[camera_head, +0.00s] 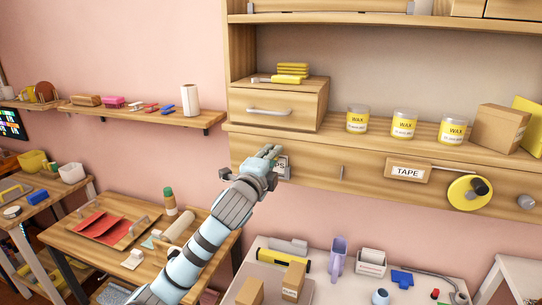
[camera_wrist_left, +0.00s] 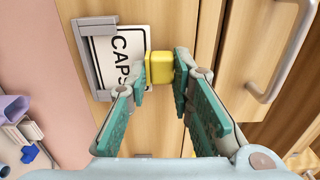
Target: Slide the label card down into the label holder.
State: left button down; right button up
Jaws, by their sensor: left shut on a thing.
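The label card (camera_wrist_left: 130,73) is white with a black border and reads "CAPS", the last letter partly covered by a finger. A yellow grip block (camera_wrist_left: 160,68) shows at its edge, between my left gripper's (camera_wrist_left: 163,72) teal fingertips, which are shut on it. The grey label holder (camera_wrist_left: 92,62) is fixed to a wooden drawer front. The card lies between its side rails, close to its base in the left wrist view; exact seating is unclear. In the head view my left gripper (camera_head: 269,160) partly hides the card (camera_head: 282,168). My right gripper is not in view.
A drawer with a "TAPE" label (camera_head: 408,172) and a yellow tape roll (camera_head: 462,194) are to the right. Several wax tins (camera_head: 404,124) stand on the shelf above. A small drawer unit (camera_head: 275,103) is above the gripper; a white table (camera_head: 335,292) is below.

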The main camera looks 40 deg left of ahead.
pick_arm(q)
jog(key=c, duration=1.3)
grip_release()
jog(key=shift+c, duration=0.2)
jog(key=v, duration=1.1)
jog(key=shift+s, duration=0.4)
